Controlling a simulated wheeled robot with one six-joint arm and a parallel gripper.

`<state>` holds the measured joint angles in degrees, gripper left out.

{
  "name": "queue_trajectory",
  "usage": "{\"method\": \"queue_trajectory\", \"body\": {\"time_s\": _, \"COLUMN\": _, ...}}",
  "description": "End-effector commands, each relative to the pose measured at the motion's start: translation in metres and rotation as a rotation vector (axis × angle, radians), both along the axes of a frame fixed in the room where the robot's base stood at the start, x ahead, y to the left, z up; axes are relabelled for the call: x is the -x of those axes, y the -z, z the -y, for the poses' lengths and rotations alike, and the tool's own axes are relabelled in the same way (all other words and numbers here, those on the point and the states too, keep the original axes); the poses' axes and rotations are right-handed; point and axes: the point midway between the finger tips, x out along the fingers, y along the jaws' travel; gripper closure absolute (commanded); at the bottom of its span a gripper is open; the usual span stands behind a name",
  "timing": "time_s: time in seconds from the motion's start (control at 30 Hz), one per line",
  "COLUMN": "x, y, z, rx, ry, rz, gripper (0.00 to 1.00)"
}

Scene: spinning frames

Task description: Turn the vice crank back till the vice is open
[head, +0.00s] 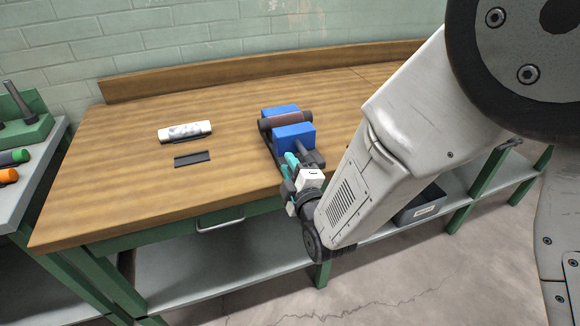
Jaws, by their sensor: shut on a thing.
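The vice stands near the front edge of the wooden workbench, with two blue jaws (294,137) and dark metal parts. A brownish cylinder (287,120) lies across between the jaws. My gripper (290,166) is at the front of the vice, at the bench edge, shut on the vice crank. The crank is mostly hidden by the gripper's teal and dark fingers, so its angle cannot be told. A dark screw part (309,153) shows between the front jaw and my gripper.
A white cylindrical object (185,132) and a flat dark bar (192,158) lie on the workbench (120,200) left of the vice. A grey side table (35,180) with green and orange tools stands at far left. A dark bin (420,205) sits on the lower shelf.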

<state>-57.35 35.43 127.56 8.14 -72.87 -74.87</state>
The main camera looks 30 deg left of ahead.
Motion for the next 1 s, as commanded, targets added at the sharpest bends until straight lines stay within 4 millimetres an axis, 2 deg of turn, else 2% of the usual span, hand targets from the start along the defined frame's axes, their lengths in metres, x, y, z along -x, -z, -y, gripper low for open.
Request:
{"method": "queue_trajectory", "body": {"time_s": 0.03, "x": -0.005, "y": -0.003, "z": -0.002, "rx": -0.007, "ry": 0.006, "rz": 0.003, "gripper": 0.69}}
{"method": "queue_trajectory", "body": {"time_s": 0.4, "x": -0.002, "y": -0.004, "z": 0.002, "rx": -0.009, "ry": 0.006, "rz": 0.003, "gripper": 0.68}}
{"method": "queue_trajectory", "body": {"time_s": 0.8, "x": 0.043, "y": -0.002, "z": 0.050, "rx": -0.003, "ry": 0.001, "rz": 0.001, "gripper": 0.68}}
{"method": "queue_trajectory", "body": {"time_s": 1.0, "x": 0.052, "y": -0.002, "z": 0.061, "rx": -0.002, "ry": 0.001, "rz": 0.000, "gripper": 0.68}}
